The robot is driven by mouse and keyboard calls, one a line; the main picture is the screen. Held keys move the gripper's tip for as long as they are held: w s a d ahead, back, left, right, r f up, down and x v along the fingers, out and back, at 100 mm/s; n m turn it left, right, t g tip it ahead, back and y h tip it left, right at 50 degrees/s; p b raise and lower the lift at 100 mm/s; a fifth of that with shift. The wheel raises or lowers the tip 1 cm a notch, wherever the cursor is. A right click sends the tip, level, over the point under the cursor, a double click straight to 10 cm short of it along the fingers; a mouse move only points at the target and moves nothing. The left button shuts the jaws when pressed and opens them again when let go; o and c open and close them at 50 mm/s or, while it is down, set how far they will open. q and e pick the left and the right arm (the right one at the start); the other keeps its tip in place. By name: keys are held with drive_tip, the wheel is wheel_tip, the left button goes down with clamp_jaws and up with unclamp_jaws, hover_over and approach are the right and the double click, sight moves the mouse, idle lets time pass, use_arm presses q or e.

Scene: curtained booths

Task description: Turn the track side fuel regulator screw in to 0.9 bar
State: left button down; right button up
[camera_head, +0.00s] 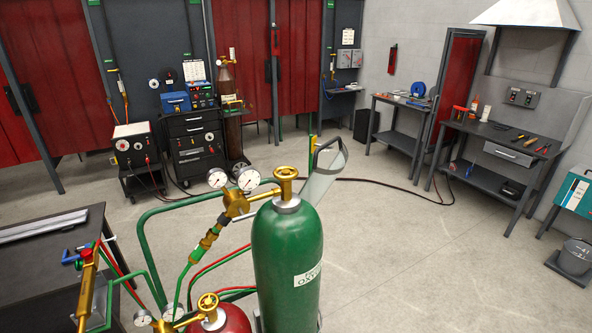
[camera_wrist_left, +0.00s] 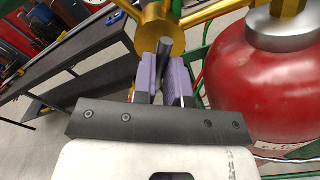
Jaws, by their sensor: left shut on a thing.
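The red fuel cylinder (camera_head: 222,322) shows at the bottom edge of the head view and at the right of the left wrist view (camera_wrist_left: 262,85). A brass regulator (camera_head: 163,326) sits beside its valve, and a brass body (camera_wrist_left: 155,22) shows in the wrist view. Its small gauges (camera_head: 173,311) are partly cut off, and their reading is too small to tell. My left gripper (camera_wrist_left: 165,70) has its purple pads shut on a dark grey regulator screw (camera_wrist_left: 165,48) that runs up to the brass body. My left gripper does not show in the head view. My right gripper is in neither view.
A tall green oxygen cylinder (camera_head: 287,255) with a brass regulator (camera_head: 236,204) stands close on the right. A dark table (camera_head: 45,262) and a brass torch (camera_head: 86,287) are at the left. Green and red hoses loop between them. Open floor (camera_head: 420,265) lies to the right.

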use_arm(q)
drive_tip(key=m+p, duration=0.2)
drive_tip(key=m, duration=0.1)
drive_tip(key=shift+m+p, duration=0.3)
drive_tip(key=shift+p, duration=0.1)
drive_tip(key=c, duration=1.1)
unclamp_jaws()
drive_tip(key=shift+s, duration=0.1)
